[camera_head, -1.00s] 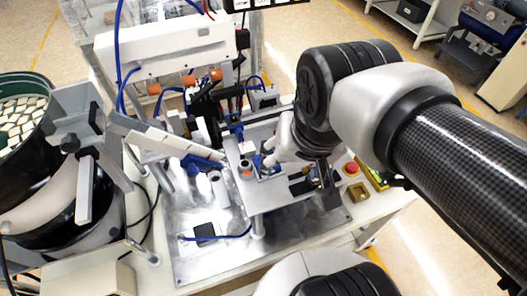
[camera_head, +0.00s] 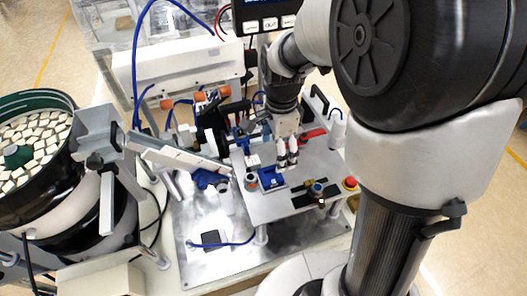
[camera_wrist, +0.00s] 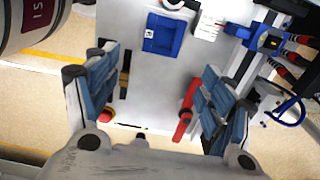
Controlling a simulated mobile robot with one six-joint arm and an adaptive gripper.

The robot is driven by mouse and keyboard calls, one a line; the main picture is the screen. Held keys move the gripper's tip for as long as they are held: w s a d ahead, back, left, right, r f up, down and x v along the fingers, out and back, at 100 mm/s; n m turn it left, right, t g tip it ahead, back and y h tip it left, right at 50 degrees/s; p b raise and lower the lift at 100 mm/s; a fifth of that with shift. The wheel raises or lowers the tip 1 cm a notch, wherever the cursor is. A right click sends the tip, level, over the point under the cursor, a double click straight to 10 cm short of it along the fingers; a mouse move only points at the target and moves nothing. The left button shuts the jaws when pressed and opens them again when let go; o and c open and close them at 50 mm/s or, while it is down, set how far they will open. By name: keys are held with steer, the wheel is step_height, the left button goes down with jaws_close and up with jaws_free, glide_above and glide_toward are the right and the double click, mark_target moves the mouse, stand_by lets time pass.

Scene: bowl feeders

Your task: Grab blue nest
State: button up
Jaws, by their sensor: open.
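The blue nest (camera_head: 270,179), a small blue block with a pocket, sits on the raised metal plate (camera_head: 300,197). It also shows in the wrist view (camera_wrist: 163,35), near the top centre. My gripper (camera_head: 287,163) points down above the plate, just to the right of and behind the nest in the head view. In the wrist view my gripper (camera_wrist: 160,65) has its two blue-padded fingers spread wide with nothing between them. The nest lies beyond the fingertips, apart from them.
A red handle (camera_wrist: 186,110) lies near the right finger in the wrist view. A blue fixture with cables (camera_wrist: 270,40) is at upper right there. The chute (camera_head: 175,157) and bowl feeder (camera_head: 40,150) stand left of the plate. A red button (camera_head: 350,183) sits at the plate's right.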

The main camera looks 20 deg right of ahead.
mark_target(275, 176)
step_height(275, 176, down, 11)
steer(key=shift+w+a+f+b, duration=0.1)
steer(key=shift+w+b, duration=0.05)
steer(key=shift+b, duration=1.05)
steer(key=c, duration=1.3)
